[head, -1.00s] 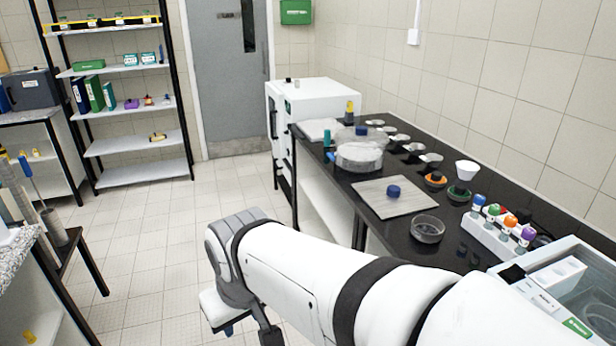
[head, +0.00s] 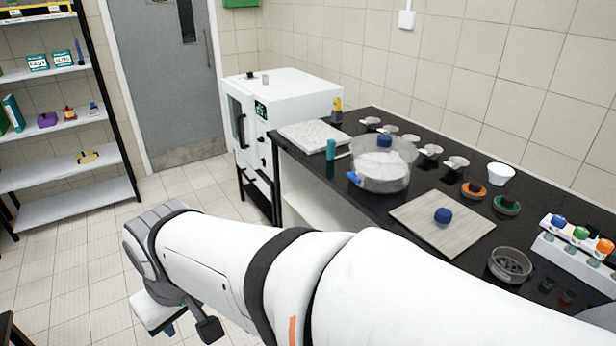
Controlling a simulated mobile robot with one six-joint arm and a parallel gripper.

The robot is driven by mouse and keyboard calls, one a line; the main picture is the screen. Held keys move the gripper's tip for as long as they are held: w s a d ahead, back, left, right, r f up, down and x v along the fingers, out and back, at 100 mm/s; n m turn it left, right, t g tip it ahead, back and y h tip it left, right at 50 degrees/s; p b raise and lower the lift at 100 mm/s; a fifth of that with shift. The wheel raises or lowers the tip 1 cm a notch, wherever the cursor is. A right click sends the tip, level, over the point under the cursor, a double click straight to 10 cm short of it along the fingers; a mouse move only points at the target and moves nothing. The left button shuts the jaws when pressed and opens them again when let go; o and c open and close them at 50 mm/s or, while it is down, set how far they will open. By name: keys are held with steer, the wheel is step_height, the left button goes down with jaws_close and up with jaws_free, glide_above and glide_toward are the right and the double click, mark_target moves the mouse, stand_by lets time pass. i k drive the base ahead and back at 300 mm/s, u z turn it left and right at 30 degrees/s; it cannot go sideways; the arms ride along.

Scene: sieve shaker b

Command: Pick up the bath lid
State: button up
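A flat, light grey square plate (head: 418,234) with a dark blue knob (head: 442,215) lies on the black worktop right of centre. It looks like the bath lid, but the view does not settle this. A clear round vessel (head: 380,180) behind it also has a dark blue knob on top and a blue part at its lower left. My white arm crosses the lower picture in front of the worktop.
A small clear dish (head: 509,266) and a rack of coloured-cap bottles (head: 575,240) stand right of the plate. A white oven (head: 285,115) stands at the worktop's far end. Floor is open at left.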

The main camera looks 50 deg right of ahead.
mark_target(449, 227)
steer(key=i, duration=1.2)
steer(key=z, duration=3.7)
steer(key=i, duration=0.95)
steer(key=u, duration=0.1)
